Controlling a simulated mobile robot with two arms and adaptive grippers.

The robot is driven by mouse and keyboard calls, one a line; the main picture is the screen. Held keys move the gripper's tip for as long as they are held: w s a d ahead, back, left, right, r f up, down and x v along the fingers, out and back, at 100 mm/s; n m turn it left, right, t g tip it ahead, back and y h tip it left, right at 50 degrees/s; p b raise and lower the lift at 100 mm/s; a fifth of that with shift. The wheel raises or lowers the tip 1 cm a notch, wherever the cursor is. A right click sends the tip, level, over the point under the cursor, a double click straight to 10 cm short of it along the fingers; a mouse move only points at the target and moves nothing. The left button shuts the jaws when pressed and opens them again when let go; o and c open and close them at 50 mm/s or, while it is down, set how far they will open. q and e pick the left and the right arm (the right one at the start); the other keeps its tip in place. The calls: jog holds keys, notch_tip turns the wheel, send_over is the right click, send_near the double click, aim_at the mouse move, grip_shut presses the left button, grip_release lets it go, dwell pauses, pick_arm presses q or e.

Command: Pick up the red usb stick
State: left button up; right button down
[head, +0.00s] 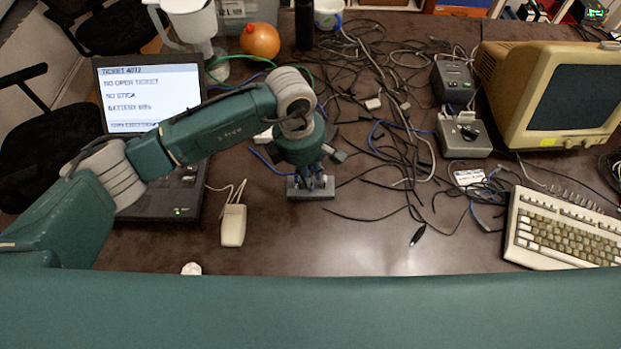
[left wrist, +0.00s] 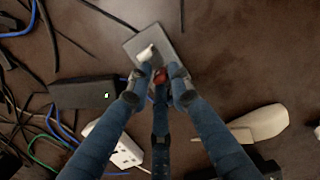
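A small red thing, likely the red usb stick (left wrist: 160,88), shows between the fingers of my left gripper (left wrist: 161,82) in the left wrist view. Most of it is hidden by the fingers. Below the fingertips is a grey block (left wrist: 138,44) with a white piece (left wrist: 147,53) on it beside the red one. In the head view my left gripper (head: 312,180) points down at the grey block (head: 311,194) on the table. The fingers are close around the red thing, but I cannot tell whether they grip it. My right gripper is not in view.
A laptop (head: 150,97) and a beige mouse (head: 233,225) stand left of the block. Tangled cables (head: 395,130) lie to its right and behind it. An old monitor (head: 550,95) and keyboard (head: 565,229) are at the right. The front middle of the table is clear.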

pick_arm(q)
jog(key=c, duration=0.5)
jog(key=shift+r, duration=0.15)
